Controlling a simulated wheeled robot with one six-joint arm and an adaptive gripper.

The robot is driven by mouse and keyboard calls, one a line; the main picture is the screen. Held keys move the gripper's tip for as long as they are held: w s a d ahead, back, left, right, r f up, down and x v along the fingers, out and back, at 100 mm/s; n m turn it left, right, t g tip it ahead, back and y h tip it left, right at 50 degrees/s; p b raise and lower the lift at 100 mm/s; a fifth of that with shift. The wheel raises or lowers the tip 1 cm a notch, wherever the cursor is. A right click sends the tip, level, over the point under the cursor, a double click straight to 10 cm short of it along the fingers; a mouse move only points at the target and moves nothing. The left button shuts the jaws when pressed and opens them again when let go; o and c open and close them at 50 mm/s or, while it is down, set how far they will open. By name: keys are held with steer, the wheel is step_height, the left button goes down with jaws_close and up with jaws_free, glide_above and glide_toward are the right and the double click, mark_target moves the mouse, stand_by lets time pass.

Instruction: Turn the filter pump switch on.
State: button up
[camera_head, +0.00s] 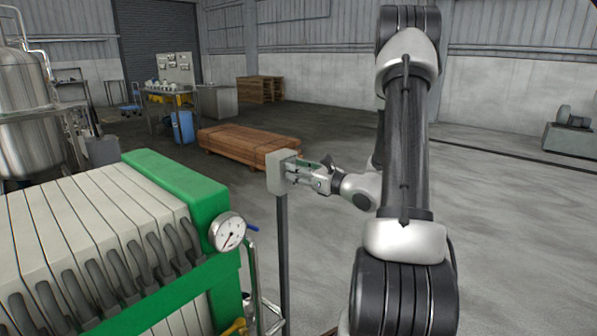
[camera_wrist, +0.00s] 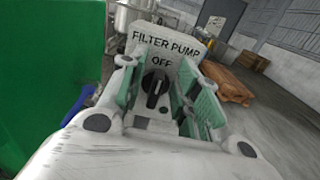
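The filter pump switch is a black rotary knob (camera_wrist: 155,88) on the face of a grey box labelled "FILTER PUMP" (camera_wrist: 165,48), with "OFF" printed above the knob. The knob's grip ridge stands roughly upright, towards "OFF". In the head view the box (camera_head: 282,170) sits on a dark post, and its knob face is not clearly visible. My gripper (camera_head: 303,173) is at the right side of this box. In the wrist view my gripper (camera_wrist: 160,72) is open, its green-padded fingers on either side of the knob with gaps visible; contact cannot be seen.
A green filter press (camera_head: 178,180) with a pressure gauge (camera_head: 228,232) and a blue-handled valve stands close left of the post. A wooden pallet stack (camera_head: 245,143) lies behind the box. The floor to the right is clear.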

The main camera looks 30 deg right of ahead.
jaws_close()
steer(key=shift+n, duration=0.3)
steer(key=n, duration=0.5)
steer(key=a+f+n, duration=0.1)
steer(key=n, duration=0.5)
steer(key=f+n, duration=0.1)
steer(key=n, duration=0.5)
steer(key=shift+s+a, duration=0.35)
steer(key=shift+a, duration=0.05)
steer(key=shift+n, duration=0.3)
